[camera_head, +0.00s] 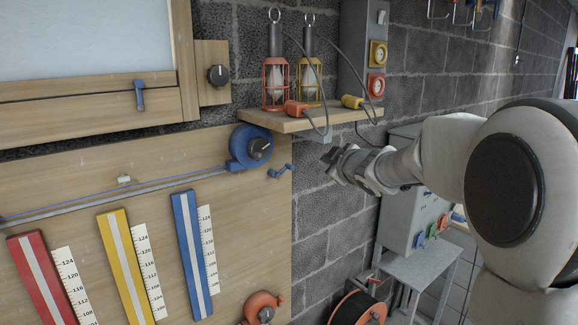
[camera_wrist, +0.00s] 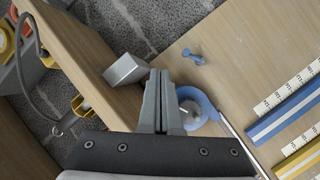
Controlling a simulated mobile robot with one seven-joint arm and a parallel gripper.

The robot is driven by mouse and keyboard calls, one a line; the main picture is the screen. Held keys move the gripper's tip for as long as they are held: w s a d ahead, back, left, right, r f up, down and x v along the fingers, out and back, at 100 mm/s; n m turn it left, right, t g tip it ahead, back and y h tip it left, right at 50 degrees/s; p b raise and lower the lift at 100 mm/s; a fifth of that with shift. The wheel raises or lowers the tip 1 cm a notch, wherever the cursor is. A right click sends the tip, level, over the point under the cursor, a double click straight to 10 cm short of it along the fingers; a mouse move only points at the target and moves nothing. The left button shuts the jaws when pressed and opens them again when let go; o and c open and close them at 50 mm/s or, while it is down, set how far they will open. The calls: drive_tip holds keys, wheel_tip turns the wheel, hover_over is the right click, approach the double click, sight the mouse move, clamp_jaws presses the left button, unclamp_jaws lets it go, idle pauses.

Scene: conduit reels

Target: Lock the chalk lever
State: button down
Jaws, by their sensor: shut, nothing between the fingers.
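A small blue lever (camera_head: 280,171) is mounted on the wooden board, just right of the round blue chalk reel (camera_head: 239,148) with its dark knob. In the wrist view the blue lever (camera_wrist: 193,57) lies ahead and right of the fingertips, and the blue reel (camera_wrist: 208,112) is partly hidden behind the fingers. My gripper (camera_head: 328,154) is shut and empty, right of the lever and apart from it. It also shows in the wrist view (camera_wrist: 163,74). Another blue lever (camera_head: 139,94) hangs on the wooden frame at upper left.
A wooden shelf (camera_head: 300,122) with an orange and a yellow caged lamp juts out above the reel, close to my gripper. A grey block (camera_wrist: 126,70) sits beside the fingers. Red, yellow and blue strips (camera_head: 189,250) line the board; an orange reel (camera_head: 262,306) is below.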

drive_tip(key=s+d+m+g+h, duration=0.2)
drive_tip(key=s+d+m+h, duration=0.25)
drive_tip(key=s, duration=0.55)
drive_tip(key=s+f+m+g, duration=0.2)
drive_tip(key=s+f, duration=0.2)
drive_tip(key=s, duration=0.6)
drive_tip(key=s+a+f+m+g+b, duration=0.1)
drive_tip(key=s+f+m+g, duration=0.2)
drive_tip(key=s, duration=0.8)
drive_tip(key=s+a+f+m+g+y+b, duration=0.1)
drive_tip(key=s+f+m+g, duration=0.1)
drive_tip(key=s+f, duration=0.5)
drive_tip(key=s, duration=0.3)
drive_tip(key=shift+s, duration=0.2)
